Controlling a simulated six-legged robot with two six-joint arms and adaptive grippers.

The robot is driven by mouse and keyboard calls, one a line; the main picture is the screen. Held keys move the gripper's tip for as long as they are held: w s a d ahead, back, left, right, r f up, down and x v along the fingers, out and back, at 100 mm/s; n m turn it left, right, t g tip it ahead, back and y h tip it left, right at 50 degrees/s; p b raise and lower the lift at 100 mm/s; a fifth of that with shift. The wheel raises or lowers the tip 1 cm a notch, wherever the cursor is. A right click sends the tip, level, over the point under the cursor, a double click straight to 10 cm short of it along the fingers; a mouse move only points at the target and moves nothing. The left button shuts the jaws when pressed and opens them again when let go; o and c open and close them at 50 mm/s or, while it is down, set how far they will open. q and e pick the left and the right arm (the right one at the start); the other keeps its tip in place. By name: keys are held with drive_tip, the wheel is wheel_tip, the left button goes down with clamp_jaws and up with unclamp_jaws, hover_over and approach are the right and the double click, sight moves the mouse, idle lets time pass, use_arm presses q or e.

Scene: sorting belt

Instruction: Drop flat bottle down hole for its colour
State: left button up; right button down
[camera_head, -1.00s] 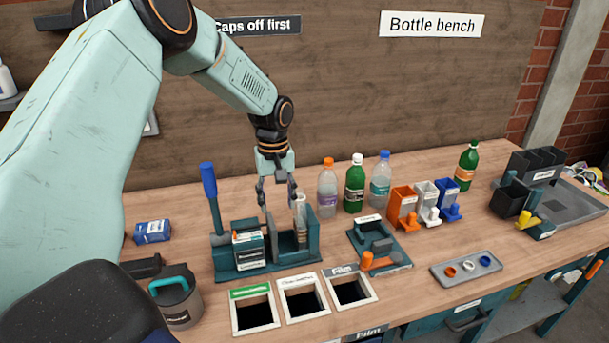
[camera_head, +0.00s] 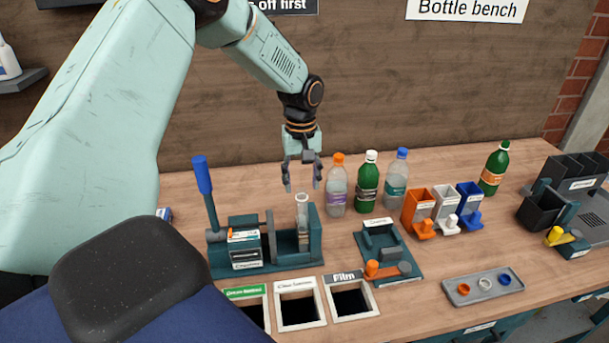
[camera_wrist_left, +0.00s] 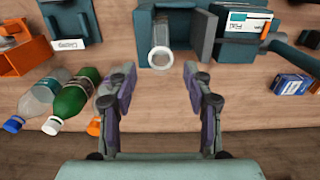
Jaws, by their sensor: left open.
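A clear, capless bottle (camera_head: 302,213) stands upright in the right-hand slot of the teal press (camera_head: 262,267), mouth up. It also shows in the left wrist view (camera_wrist_left: 160,60). I cannot tell how flat its body is. My left gripper (camera_head: 302,186) is open and empty just above the bottle's mouth, apart from it. In the front row are three square holes: the green-labelled hole (camera_head: 245,291), partly hidden by my own body, the clear-bottle hole (camera_head: 298,307) and the Film hole (camera_head: 350,301). My right gripper is not in view.
Behind and right stand an orange-capped clear bottle (camera_head: 337,190), a white-capped green bottle (camera_head: 368,184) and a blue-capped clear bottle (camera_head: 396,180). The press's blue-handled lever (camera_head: 203,180) rises at left. A teal clamp fixture (camera_head: 386,252) and small coloured cap bins (camera_head: 419,212) are to the right.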

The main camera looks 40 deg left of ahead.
sight(303, 192)
use_arm(q)
drive_tip(key=f, duration=0.3)
drive_tip(key=shift+s+d+f, duration=0.2)
drive_tip(key=shift+d, duration=0.2)
drive_tip(key=f, duration=0.1)
drive_tip(key=a+f, duration=0.1)
drive_tip(key=f, duration=0.1)
drive_tip(key=shift+s+f, duration=0.1)
drive_tip(key=shift+s, duration=0.05)
drive_tip(key=shift+f, duration=0.3)
drive_tip(key=shift+w+d+f, duration=0.1)
drive_tip(key=shift+w+d, duration=0.05)
drive_tip(key=shift+w, duration=0.05)
drive_tip(key=shift+w+d, duration=0.1)
drive_tip(key=shift+d, duration=0.15)
drive_tip(key=shift+s+a, duration=0.1)
drive_tip(key=shift+s, duration=0.1)
drive_tip(key=shift+c, duration=0.8)
drive_tip(key=shift+a, duration=0.2)
drive_tip(key=shift+c, duration=1.4)
drive_tip(key=shift+w+d, duration=0.1)
drive_tip(key=shift+w, duration=0.05)
drive_tip(key=c, duration=0.3)
drive_tip(key=shift+d, duration=0.1)
drive_tip(key=c, duration=0.3)
clamp_jaws()
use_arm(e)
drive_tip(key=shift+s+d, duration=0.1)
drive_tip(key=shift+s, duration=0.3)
